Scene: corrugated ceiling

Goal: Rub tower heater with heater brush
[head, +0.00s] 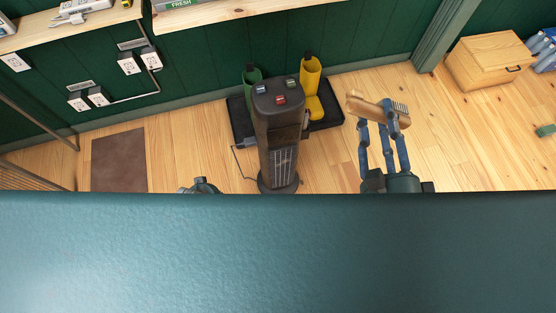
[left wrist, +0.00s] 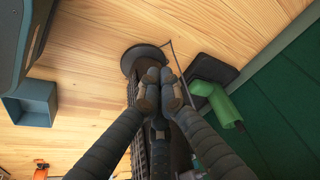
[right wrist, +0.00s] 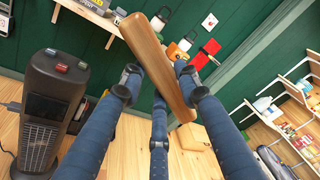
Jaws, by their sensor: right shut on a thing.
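The dark tower heater (head: 277,130) stands upright on the wood floor, with a grille on its front and small coloured buttons on top. It also shows at the left of the right wrist view (right wrist: 52,90). My right gripper (head: 383,125) is shut on the wooden heater brush (head: 377,109), held in the air right of the heater and apart from it. The brush's wooden body crosses the fingers in the right wrist view (right wrist: 157,62); its bristles are hidden there. My left gripper (left wrist: 160,90) has its fingertips together, empty, over the heater, whose round base (left wrist: 140,56) shows beyond them.
Green and yellow boots (head: 311,76) stand on a black tray (head: 240,119) behind the heater. A cable runs from the heater's left side. A wooden box (head: 488,62) is at the back right. A brown mat (head: 119,160) lies left. Floor right of the heater is clear.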

